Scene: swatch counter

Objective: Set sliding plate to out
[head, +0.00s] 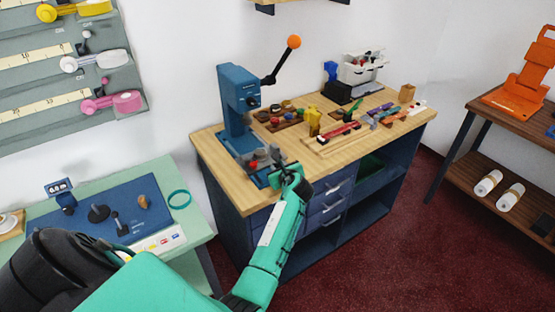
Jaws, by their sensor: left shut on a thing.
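A blue hand press (234,100) with an orange-knobbed lever (293,42) stands at the left end of the wooden counter. The sliding plate (256,178) appears to be the low blue part at the press's foot, partly hidden by my gripper. Small grey and red parts show there. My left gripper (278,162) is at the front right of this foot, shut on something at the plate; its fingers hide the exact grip. How far the plate is slid is hard to tell. My right gripper is not in view.
The wooden counter (214,149) holds several small items to the right of the press and a white box (361,69) at the back. A green table (190,220) with a blue mat stands at lower left. A brown shelf (490,100) stands at right.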

